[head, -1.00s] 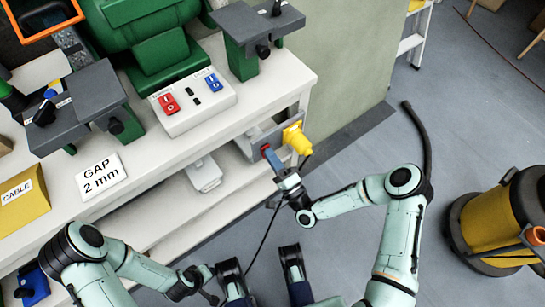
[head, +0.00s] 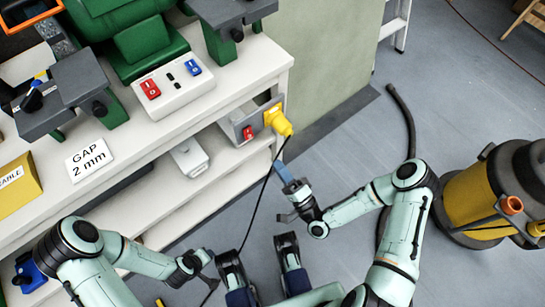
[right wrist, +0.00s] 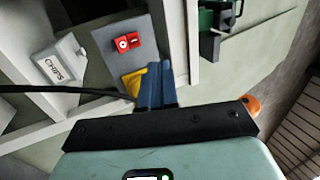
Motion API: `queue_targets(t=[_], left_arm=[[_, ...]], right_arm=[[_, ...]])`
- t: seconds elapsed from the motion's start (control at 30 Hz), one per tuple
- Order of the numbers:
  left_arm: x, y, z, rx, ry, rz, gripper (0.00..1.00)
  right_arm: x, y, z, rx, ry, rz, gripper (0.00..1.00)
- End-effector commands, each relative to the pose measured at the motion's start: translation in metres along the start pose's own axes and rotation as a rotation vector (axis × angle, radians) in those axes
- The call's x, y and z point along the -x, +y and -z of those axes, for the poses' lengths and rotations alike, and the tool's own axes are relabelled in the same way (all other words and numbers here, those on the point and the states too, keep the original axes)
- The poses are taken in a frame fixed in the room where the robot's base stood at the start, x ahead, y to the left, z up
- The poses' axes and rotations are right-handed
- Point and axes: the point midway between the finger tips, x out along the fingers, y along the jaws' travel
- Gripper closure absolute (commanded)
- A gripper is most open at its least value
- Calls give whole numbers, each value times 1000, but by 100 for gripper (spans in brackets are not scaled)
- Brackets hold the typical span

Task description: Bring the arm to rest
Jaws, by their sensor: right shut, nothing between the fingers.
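My right gripper (head: 283,172) is shut and empty in the head view. Its blue fingers (right wrist: 157,86) also show shut in the right wrist view. It is in front of the bench, just below and apart from a grey socket box (head: 236,128) with a red switch (head: 248,132) and a yellow plug (head: 279,122). In the right wrist view the fingers partly cover the yellow plug (right wrist: 132,82), and the red switch (right wrist: 127,42) shows beyond them. My left gripper (head: 203,261) is low in the head view, left of centre; its jaws are not clear.
The white bench (head: 140,135) with shelves and green machines fills the left. A black cable (head: 262,195) hangs from the plug, passing left of my right gripper. A yellow and black vacuum (head: 475,200) stands beside my right arm. Grey floor (head: 340,145) is open beyond it.

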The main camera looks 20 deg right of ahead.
Motion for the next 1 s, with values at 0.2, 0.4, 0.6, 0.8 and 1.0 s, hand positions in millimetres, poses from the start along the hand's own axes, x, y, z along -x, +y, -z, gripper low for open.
queue_targets(t=[0.2, 0.4, 0.6, 0.8, 1.0], left_arm=[[1, 2, 2, -3, 7, -4, 57], [1, 2, 2, -3, 7, -4, 57], [1, 2, 2, -2, 6, -4, 57], [1, 2, 2, -2, 6, -4, 57], [1, 2, 2, -2, 6, -3, 57]], right_arm=[[6, -2, 0, -1, 0, 0, 100], [6, -2, 0, -1, 0, 0, 100], [5, -2, 0, -1, 0, 0, 100], [6, 13, -6, 40, -25, -80, 100], [44, 105, -29, 295, -216, -594, 100]])
